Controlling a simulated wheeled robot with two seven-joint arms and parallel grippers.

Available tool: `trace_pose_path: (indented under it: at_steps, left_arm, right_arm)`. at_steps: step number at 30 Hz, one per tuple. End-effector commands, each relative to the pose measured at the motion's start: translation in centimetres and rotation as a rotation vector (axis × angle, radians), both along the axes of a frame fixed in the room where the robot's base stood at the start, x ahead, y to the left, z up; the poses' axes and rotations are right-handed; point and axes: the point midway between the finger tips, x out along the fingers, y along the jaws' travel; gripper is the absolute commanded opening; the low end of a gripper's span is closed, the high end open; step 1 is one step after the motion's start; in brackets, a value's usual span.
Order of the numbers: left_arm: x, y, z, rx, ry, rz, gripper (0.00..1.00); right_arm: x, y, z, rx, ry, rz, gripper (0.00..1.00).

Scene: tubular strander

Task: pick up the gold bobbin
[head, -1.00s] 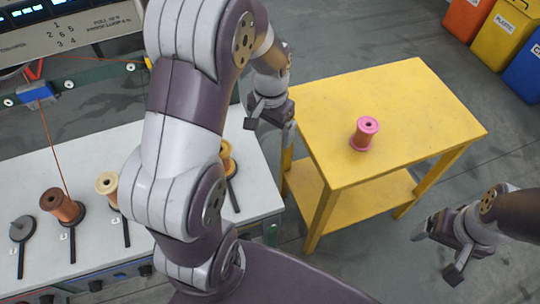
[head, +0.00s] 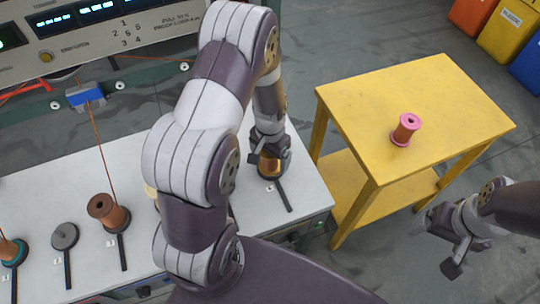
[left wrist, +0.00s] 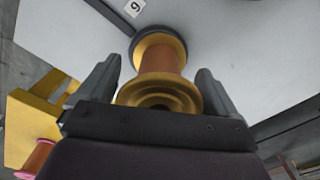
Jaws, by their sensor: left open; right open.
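The gold bobbin (head: 269,164) stands on a dark round holder near the right end of the white bench, partly hidden by my left gripper (head: 268,150). In the left wrist view the gold bobbin (left wrist: 158,72) has gold flanges and a copper-orange winding. It lies between the two open fingers of my left gripper (left wrist: 158,85), with a gap visible on each side. My right gripper (head: 447,242) is open and empty, over the floor at the lower right.
A yellow table (head: 440,100) on the right carries a pink bobbin (head: 405,130). The white bench (head: 85,195) holds a brown bobbin (head: 108,212), an empty holder (head: 64,236) and a teal-flanged bobbin (head: 12,250). A control panel (head: 100,30) stands behind. Bins are at the upper right.

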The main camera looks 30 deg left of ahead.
Motion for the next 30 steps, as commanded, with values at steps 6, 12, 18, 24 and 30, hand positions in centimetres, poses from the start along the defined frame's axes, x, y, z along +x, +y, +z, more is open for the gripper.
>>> trace_pose_path:
  at_steps: [6, 12, 18, 24, 30]
  left_arm:
    - [0.0, 0.0, 0.0, 0.000, 0.000, 0.000, 0.67]
    - [0.0, 0.0, 0.1, 0.000, 0.000, 0.000, 0.33]
    - [0.0, 0.0, 0.3, 0.000, 0.000, 0.000, 0.33]
    - [0.2, 0.0, 2.8, 0.000, -0.005, 0.000, 0.33]
    - [2.2, -2.2, 5.8, 0.000, -0.004, -0.006, 0.33]
  right_arm:
    - [0.0, 0.0, 0.0, 0.000, 0.000, 0.000, 0.89]
    - [0.0, 0.0, 0.0, 0.000, 0.000, 0.000, 0.89]
    - [0.0, 0.0, 0.0, 0.000, 0.000, 0.000, 0.89]
    - [0.0, 0.0, -0.2, 0.000, 0.000, 0.000, 0.89]
    - [0.0, 0.0, -0.8, 0.000, 0.000, 0.000, 0.89]
